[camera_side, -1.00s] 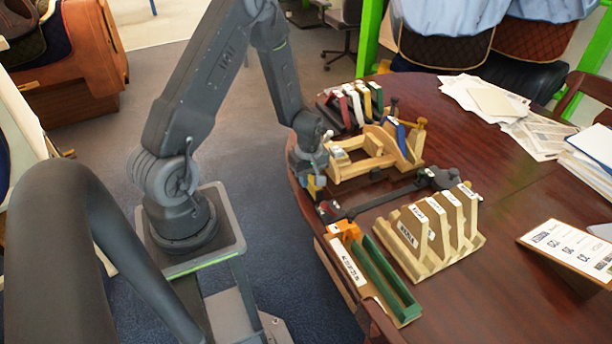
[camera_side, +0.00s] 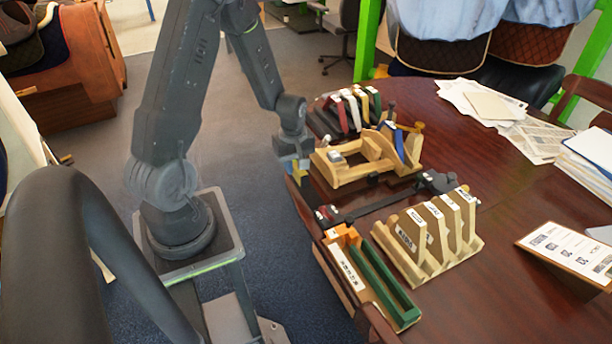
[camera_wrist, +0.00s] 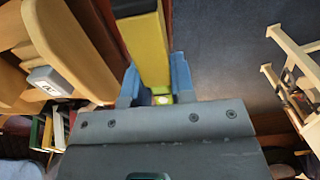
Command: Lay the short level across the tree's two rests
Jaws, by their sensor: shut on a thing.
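The short level (camera_wrist: 150,45) is a yellow bar with a dark end. In the wrist view it lies between the blue fingers of my gripper (camera_wrist: 156,82), which is shut on it. In the side view my gripper (camera_side: 297,168) is at the table's left edge, left of the tree, and only a small yellow part of the level shows below it. The tree (camera_side: 345,172) is a pale wooden frame on the table with a grey block on its near-left part. It also shows at the left of the wrist view (camera_wrist: 75,55). The level is apart from the tree's rests.
A rack of coloured pieces (camera_side: 345,108) stands behind the tree. A dark bar tool (camera_side: 385,200), a slotted wooden rack (camera_side: 425,245) and a green-orange tray (camera_side: 385,285) are in front. Papers (camera_side: 490,100) and a sign (camera_side: 570,255) lie right.

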